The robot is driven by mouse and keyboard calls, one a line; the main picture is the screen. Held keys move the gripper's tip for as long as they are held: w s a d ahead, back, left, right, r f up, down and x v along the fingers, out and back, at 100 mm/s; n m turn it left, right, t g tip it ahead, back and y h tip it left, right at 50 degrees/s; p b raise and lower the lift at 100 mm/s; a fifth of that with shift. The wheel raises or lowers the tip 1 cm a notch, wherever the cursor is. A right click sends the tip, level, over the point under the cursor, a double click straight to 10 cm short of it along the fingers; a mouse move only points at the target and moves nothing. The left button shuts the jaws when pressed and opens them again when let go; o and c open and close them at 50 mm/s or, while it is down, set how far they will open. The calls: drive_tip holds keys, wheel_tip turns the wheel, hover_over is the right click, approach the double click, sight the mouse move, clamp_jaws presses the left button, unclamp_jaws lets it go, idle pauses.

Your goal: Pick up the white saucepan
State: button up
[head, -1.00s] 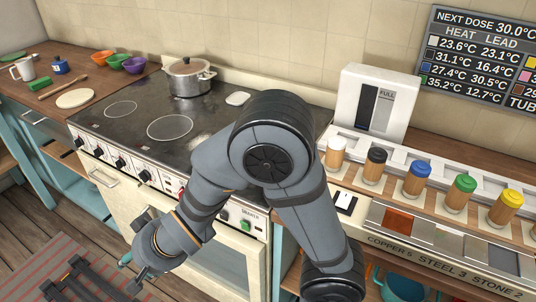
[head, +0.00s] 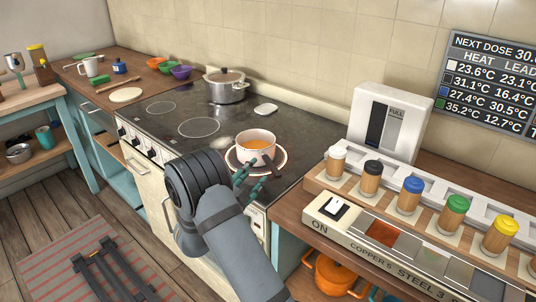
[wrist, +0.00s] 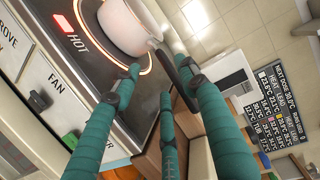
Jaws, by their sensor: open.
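The white saucepan (head: 256,143) sits upright on a glowing ring at the front right of the stove, with orange contents inside. Its dark handle (head: 270,165) points toward the front right. My gripper (head: 252,184) is open, with its teal fingers just in front of the pan, close to the handle. In the wrist view the saucepan (wrist: 128,28) is at the top, and the handle (wrist: 163,55) reaches in between the spread fingertips of my gripper (wrist: 158,82). I cannot tell whether any finger touches the handle.
The stove (head: 160,117) shows a lit red HOT sign (wrist: 65,24) in the wrist view. A lidded steel pot (head: 226,88) stands at the back. The counter at right holds several capped jars (head: 411,192) and a white dispenser (head: 388,120). An orange pot (head: 338,274) is below.

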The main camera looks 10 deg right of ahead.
sight(265, 157)
drive_tip(key=p+x, duration=0.1)
drive_tip(key=x, duration=0.3)
drive_tip(key=shift+w+d+f+p, duration=0.1)
drive_tip(key=shift+w+d+p, duration=0.15)
drive_tip(key=shift+w+p, duration=0.1)
drive_tip(key=p+x, duration=0.2)
drive_tip(key=x, duration=0.3)
drive_tip(key=shift+c, duration=1)
clamp_jaws()
drive_tip(key=shift+w, duration=0.1)
